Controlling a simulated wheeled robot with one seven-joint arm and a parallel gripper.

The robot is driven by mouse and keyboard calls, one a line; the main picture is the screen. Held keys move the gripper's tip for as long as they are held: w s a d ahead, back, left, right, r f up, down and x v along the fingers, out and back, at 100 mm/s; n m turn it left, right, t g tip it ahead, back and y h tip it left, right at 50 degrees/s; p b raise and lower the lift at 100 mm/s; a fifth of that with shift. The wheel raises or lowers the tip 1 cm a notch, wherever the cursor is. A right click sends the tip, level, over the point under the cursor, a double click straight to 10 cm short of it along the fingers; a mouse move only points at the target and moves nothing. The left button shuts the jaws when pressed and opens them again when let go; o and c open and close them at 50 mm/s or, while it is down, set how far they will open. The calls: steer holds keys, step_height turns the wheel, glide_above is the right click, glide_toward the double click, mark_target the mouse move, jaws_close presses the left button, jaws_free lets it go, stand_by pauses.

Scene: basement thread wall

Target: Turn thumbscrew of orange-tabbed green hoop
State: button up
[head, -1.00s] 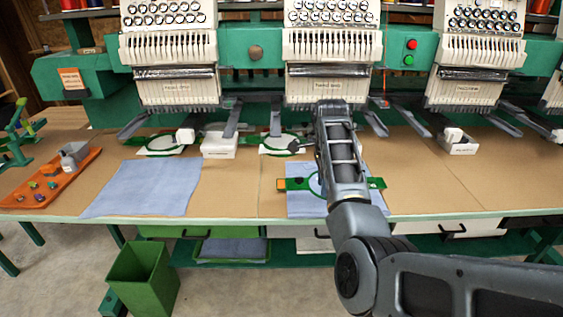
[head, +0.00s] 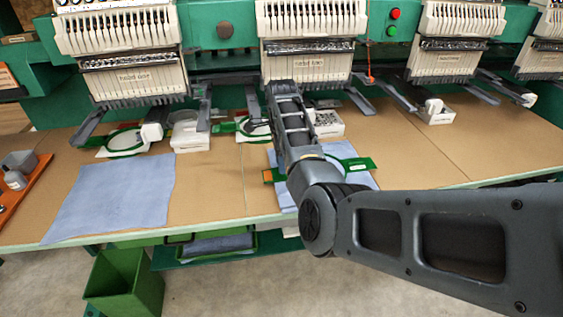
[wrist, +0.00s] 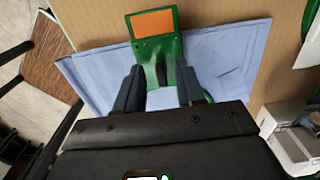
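The green hoop with an orange tab (head: 268,176) lies on a blue cloth (head: 283,160) near the table's front edge, partly hidden by my arm in the head view. In the wrist view its green bracket with the orange patch (wrist: 153,25) is just beyond my fingertips. A small dark piece (wrist: 161,74), perhaps the thumbscrew, shows between the fingers below the bracket. My gripper (wrist: 159,76) is open, a finger on either side of that piece; I cannot tell whether they touch it. The gripper is hidden behind my arm in the head view.
Embroidery machine heads (head: 307,40) stand along the back. Other green hoops (head: 125,140) lie beneath them, with white boxes (head: 191,140) nearby. A second blue cloth (head: 112,195) lies at left. A green bin (head: 124,283) stands on the floor below. Bare table shows at right.

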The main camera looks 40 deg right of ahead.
steer(key=shift+f, duration=0.65)
jaws_close()
